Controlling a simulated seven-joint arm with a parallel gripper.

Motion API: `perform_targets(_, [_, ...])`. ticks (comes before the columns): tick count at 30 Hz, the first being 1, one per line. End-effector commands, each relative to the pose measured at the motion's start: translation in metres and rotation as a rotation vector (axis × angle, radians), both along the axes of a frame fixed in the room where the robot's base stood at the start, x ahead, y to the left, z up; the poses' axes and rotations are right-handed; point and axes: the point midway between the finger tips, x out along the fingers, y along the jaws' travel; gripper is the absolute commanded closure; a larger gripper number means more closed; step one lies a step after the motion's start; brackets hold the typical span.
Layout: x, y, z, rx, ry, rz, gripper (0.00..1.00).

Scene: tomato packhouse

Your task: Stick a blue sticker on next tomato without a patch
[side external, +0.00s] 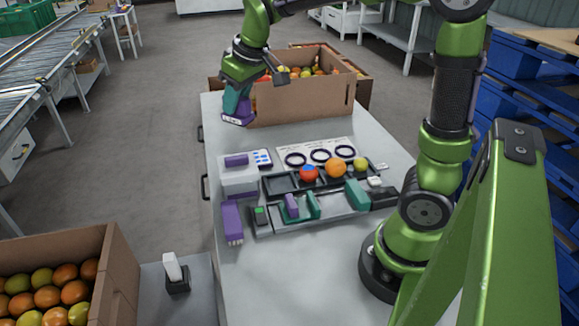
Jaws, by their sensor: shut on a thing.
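My gripper (240,86) is at the far left corner of the table, beside the left end of a cardboard box. It is shut on a hand tool (237,110) with a teal grip and a purple, white-labelled foot, pointing down. I cannot tell whether the foot touches the table or the box. The box (300,101) holds many red, orange and yellow tomatoes, partly hidden by its front wall. On a dark tray (283,184) sit a red tomato (309,173) with a blue patch, an orange tomato (336,168) and a small yellow-green one (361,164). A white card with blue marks (262,158) lies nearby.
A grey and purple device (238,175), a purple tool (232,222), a rack with teal and purple tools (299,207) and a card with dark rings (318,154) crowd the table (300,275) middle. Its front is clear. Another tomato box (112,270) stands front left.

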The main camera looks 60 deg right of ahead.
Motion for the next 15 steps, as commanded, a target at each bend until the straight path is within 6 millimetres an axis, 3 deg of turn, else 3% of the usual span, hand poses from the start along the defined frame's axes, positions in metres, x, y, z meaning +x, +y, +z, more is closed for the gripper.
perform_targets(6, [0.033, -0.043, -0.004, 0.004, 0.0, -0.004, 0.94])
perform_targets(15, [0.06, -0.097, -0.008, 0.004, -0.003, -0.001, 0.94])
